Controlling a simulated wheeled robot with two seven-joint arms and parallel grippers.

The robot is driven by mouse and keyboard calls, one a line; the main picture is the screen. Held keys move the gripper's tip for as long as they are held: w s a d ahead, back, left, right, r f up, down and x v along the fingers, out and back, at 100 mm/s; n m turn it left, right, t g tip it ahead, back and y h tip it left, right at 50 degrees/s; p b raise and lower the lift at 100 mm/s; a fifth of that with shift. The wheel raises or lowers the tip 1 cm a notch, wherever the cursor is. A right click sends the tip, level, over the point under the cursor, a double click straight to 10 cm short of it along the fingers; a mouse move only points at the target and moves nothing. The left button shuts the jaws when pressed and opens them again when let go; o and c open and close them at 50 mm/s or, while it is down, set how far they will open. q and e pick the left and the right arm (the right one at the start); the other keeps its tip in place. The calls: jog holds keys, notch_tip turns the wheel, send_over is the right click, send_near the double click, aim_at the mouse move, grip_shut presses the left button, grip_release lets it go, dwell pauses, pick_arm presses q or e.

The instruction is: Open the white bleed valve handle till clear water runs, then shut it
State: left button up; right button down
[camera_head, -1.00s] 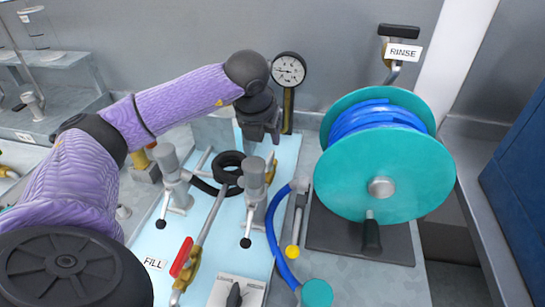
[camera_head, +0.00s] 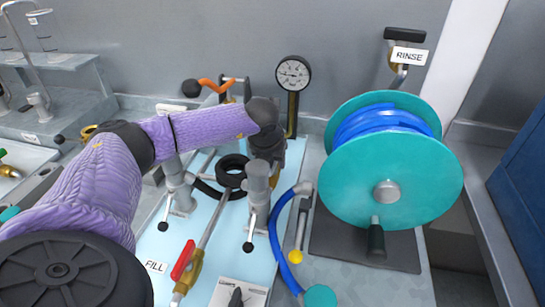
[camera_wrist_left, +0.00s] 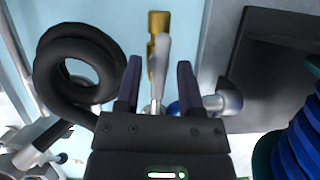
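In the left wrist view a slim white handle (camera_wrist_left: 162,55) on a brass valve body (camera_wrist_left: 158,22) lies between the fingers of my left gripper (camera_wrist_left: 158,80). The fingers are apart, with a gap visible on both sides of the handle, so the gripper is open around it, not clamped. In the head view my left gripper (camera_head: 272,172) points down over the pale blue panel (camera_head: 215,253), just left of the gauge's brass stem. There the gripper and the grey fittings hide the white handle. My right gripper does not show. No running water is visible.
A teal hose reel (camera_head: 385,185) with blue hose stands to the right. A pressure gauge (camera_head: 293,73) rises behind my gripper. A black coiled hose (camera_head: 232,168), grey valve posts and a red-handled FILL valve (camera_head: 183,259) crowd the panel.

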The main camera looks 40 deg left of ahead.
pick_arm(q)
grip_shut()
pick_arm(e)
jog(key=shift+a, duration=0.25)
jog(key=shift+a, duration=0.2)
